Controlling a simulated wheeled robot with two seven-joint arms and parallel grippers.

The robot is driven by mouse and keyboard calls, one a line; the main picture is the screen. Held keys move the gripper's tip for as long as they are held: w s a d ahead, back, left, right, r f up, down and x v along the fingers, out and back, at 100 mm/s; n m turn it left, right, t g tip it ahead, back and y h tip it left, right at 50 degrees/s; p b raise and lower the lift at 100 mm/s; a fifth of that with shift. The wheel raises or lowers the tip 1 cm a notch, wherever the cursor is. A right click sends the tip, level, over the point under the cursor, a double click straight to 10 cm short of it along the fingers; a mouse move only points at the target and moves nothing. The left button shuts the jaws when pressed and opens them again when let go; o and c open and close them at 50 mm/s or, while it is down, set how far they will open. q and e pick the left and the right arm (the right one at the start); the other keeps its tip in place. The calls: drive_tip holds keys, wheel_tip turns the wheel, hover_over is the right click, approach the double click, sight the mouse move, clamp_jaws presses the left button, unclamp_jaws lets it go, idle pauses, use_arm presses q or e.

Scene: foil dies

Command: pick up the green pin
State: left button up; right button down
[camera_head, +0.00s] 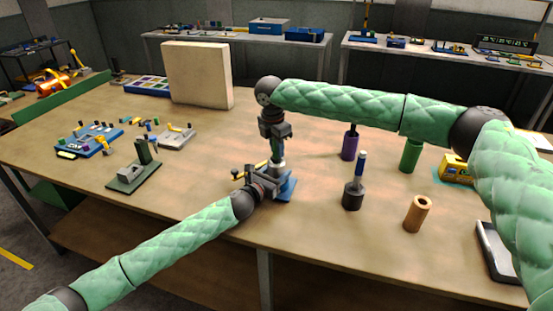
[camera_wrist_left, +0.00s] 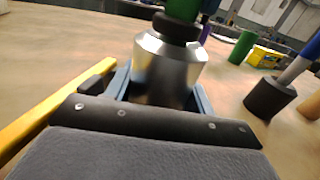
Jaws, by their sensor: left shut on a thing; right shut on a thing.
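My left gripper (camera_head: 276,172) is low over the middle of the table, shut on a silver metal piece (camera_head: 279,160). In the left wrist view this metal piece (camera_wrist_left: 168,68) stands between the fingers, with a black collar and a green part, likely the green pin (camera_wrist_left: 183,8), rising from its top. The top of the green part is out of that frame. My right gripper (camera_head: 276,140) points down right above the metal piece. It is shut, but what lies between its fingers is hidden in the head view.
To the right stand a purple cylinder (camera_head: 349,146), a green cylinder (camera_head: 411,156), a blue-handled black piece (camera_head: 353,195), a tan tube (camera_head: 417,214) and a yellow box (camera_head: 454,168). A green fixture (camera_head: 134,176) and a blue tray (camera_head: 90,141) are left. A beige panel (camera_head: 197,75) stands behind.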

wheel_tip(320, 180, up, 18)
idle(0.6)
use_arm(q)
drive_tip(key=o, duration=1.2)
